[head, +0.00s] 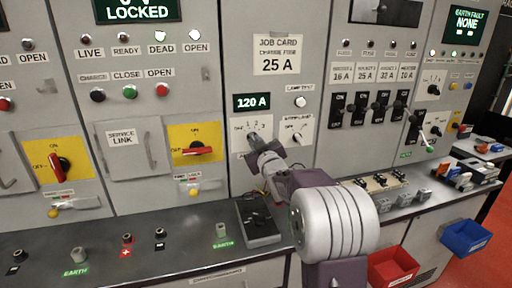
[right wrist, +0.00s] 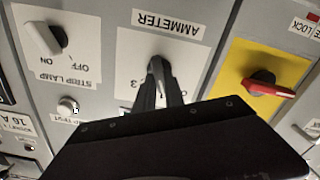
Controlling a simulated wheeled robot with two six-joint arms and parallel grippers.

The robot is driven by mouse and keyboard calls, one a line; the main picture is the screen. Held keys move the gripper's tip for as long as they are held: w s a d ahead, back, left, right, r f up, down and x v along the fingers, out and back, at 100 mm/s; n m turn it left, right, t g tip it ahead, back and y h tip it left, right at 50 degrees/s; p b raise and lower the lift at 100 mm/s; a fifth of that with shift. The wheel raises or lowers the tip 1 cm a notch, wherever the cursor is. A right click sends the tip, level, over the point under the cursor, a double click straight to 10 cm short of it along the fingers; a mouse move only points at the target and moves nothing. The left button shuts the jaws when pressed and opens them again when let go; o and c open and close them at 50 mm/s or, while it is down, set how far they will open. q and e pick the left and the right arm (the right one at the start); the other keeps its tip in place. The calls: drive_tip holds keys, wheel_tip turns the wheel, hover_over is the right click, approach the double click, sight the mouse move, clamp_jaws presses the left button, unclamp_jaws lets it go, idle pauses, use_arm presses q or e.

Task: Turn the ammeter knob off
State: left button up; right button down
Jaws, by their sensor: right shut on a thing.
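The ammeter selector plate (head: 266,127) is a white label with OFF, 1, 2 and 3 marks, below a display (head: 252,102) reading 120 A. It shows upside down in the right wrist view (right wrist: 190,50), headed AMMETER. My right gripper (head: 256,139) reaches the plate from the front. In the right wrist view its fingers (right wrist: 158,78) are closed around the ammeter knob (right wrist: 156,65), which they mostly hide. I cannot tell exactly which mark the knob points to. My left gripper is not in view.
A strip lamp knob (head: 297,137) sits just right of the ammeter, under a lamp test button (head: 300,102). A red-handled switch (head: 197,150) on a yellow plate is to the left. The bench (head: 140,262) below holds a black tray (head: 260,222) and terminals.

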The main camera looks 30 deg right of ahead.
drive_tip(key=n+b, duration=0.2)
drive_tip(key=shift+f+n, duration=0.15)
drive_tip(key=shift+n, duration=0.25)
drive_tip(key=shift+n+b, duration=0.6)
drive_tip(key=shift+b, duration=0.1)
drive_tip(key=c, duration=1.4)
unclamp_jaws()
drive_tip(key=shift+a, duration=0.1)
drive_tip(key=shift+c, duration=0.2)
drive_tip(key=v, duration=0.9)
drive_tip(key=shift+b, duration=0.35)
